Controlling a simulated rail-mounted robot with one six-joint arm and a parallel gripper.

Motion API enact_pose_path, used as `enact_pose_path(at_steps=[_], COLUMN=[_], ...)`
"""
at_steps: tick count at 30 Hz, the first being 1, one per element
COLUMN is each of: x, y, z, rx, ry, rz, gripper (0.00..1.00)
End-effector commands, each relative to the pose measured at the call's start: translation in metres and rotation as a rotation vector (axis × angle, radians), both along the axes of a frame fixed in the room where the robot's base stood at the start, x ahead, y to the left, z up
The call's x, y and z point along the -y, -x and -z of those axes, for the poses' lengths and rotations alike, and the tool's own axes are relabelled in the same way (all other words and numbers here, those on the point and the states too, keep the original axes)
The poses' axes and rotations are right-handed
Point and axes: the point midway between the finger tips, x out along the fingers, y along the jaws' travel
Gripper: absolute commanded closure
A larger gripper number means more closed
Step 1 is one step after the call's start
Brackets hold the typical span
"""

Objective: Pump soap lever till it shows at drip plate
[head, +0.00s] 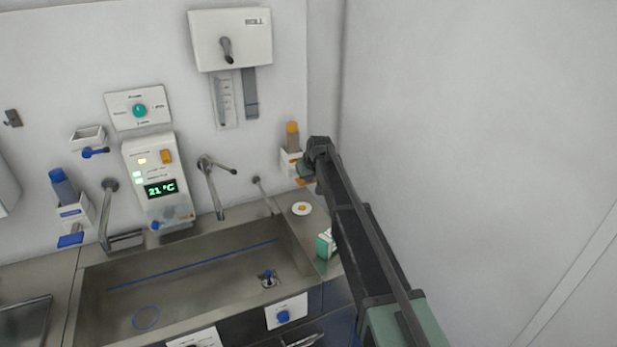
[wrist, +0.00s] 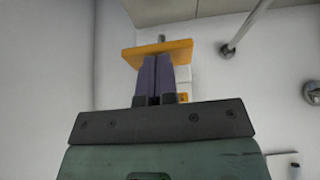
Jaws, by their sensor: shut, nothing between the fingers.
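A soap dispenser with an orange bottle (head: 292,135) is on the back wall near the corner, right of the sink, in the head view. My gripper (head: 306,170) is at its lower front, and my arm hides part of it. In the wrist view the dispenser's flat orange lever (wrist: 184,47) lies across the tips of my shut, empty gripper (wrist: 154,62). I cannot tell whether the fingers touch it. A round white drip plate with an orange centre (head: 301,208) lies on the counter below the dispenser. I see no soap on it.
A blue dispenser (head: 63,187) hangs at the left. A steel sink (head: 190,285) with taps (head: 212,180) lies left of my arm. A bare wall (head: 480,130) is at the right.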

Motion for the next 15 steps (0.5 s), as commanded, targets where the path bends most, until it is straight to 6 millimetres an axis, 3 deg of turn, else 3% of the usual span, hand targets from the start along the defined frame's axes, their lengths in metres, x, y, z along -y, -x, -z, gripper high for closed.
enact_pose_path(at_steps=[8, 15], x=[0.000, 0.001], y=[0.000, 0.002], z=[-0.005, -0.048], rx=[0.000, 0.000], ry=[0.000, 0.000], rz=[0.000, 0.000], gripper=[1.00, 1.00])
